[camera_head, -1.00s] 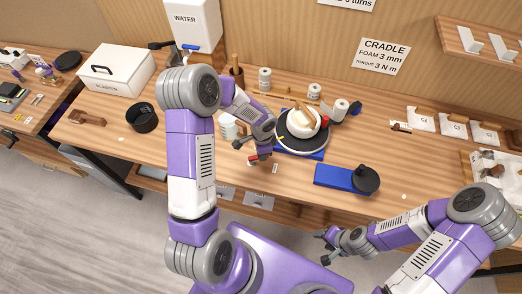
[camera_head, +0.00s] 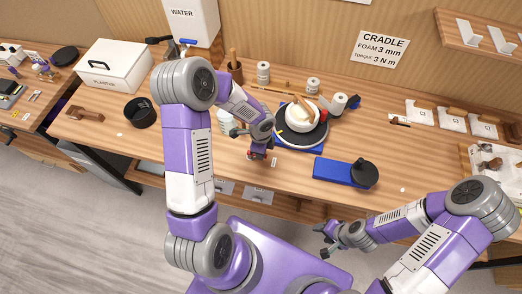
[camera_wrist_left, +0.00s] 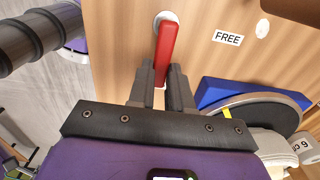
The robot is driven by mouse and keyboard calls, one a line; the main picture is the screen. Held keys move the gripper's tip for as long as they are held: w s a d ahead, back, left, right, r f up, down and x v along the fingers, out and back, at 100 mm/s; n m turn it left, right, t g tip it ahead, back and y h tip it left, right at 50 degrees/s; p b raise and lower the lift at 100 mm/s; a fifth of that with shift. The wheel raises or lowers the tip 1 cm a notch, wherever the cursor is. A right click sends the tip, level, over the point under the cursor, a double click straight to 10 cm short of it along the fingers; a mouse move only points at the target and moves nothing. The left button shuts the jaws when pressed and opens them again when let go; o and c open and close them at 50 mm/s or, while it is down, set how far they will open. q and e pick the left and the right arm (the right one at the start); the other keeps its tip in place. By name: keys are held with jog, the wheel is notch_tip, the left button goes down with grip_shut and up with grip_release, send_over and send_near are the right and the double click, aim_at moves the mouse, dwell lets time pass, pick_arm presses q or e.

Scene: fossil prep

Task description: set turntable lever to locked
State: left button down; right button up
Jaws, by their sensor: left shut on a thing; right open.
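The red lever (camera_wrist_left: 165,50) shows in the left wrist view between the two fingers of my left gripper (camera_wrist_left: 165,88), which is shut on it. One end of the lever is over a white disc on the table. A "FREE" label (camera_wrist_left: 228,37) lies to its right. In the head view my left gripper (camera_head: 257,153) is low over the table at the near left of the turntable (camera_head: 318,133), whose blue base and black disc carry a cream bowl-shaped piece. A locked label cannot be made out. My right gripper (camera_head: 323,241) is open and empty, in front of the table.
A blue block with a black disc (camera_head: 345,172) sits right of the turntable. White jars, a brush cup (camera_head: 235,72) and the water tank (camera_head: 190,22) stand behind. A black bowl (camera_head: 140,112) and plaster box (camera_head: 115,66) are at left. The front middle of the table is mostly clear.

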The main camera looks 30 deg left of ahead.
pick_arm(q)
jog(key=c, duration=1)
grip_release()
jog(key=shift+c, duration=0.2)
notch_tip(320, 180, up, 8)
jog(key=shift+f+p, duration=0.15)
jog(key=shift+p, duration=0.2)
